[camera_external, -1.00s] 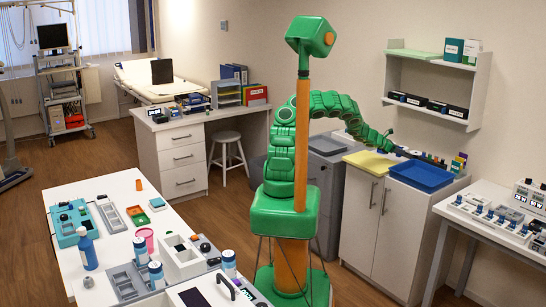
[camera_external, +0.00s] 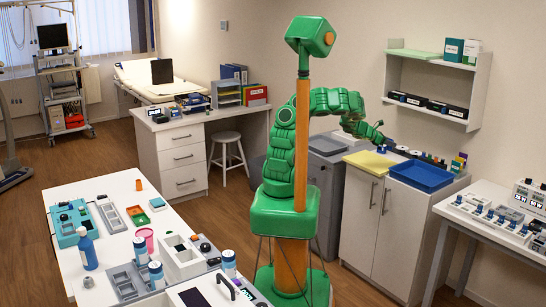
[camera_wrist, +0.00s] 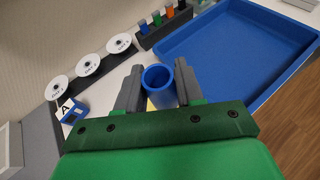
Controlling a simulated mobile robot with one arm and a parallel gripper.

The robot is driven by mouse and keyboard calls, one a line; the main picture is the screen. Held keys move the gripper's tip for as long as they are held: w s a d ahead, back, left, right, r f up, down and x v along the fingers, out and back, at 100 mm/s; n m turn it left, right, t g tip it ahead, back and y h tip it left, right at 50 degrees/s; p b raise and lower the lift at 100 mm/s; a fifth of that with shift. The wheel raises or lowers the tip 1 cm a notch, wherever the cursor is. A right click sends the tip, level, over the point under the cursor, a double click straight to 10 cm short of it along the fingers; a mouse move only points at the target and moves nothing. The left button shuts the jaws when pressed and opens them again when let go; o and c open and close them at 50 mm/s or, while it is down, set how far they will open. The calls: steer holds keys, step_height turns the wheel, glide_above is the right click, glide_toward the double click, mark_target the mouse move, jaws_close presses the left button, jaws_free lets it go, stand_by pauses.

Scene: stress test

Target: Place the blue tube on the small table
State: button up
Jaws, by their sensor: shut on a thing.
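In the wrist view, my gripper (camera_wrist: 158,92) is shut on the blue tube (camera_wrist: 157,76), a hollow round piece held between the grey fingers with its open end showing. In the outside view, my gripper (camera_external: 384,143) is above the back of the white cabinet top; the tube is too small to make out there. Two white tables show: a long one (camera_external: 105,190) at the front left with a crowd of items, and one (camera_external: 484,222) at the right edge. I cannot tell which is the small table.
A blue tray (camera_external: 421,176) and a yellow sheet (camera_external: 370,162) lie on the white cabinet. The wrist view shows white discs (camera_wrist: 88,64) and a rack of coloured pieces (camera_wrist: 165,25) beside the tray.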

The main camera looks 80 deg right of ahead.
steer(key=shift+w+a+r, duration=0.55)
steer(key=shift+w+a, duration=0.3)
steer(key=shift+w+d, duration=0.1)
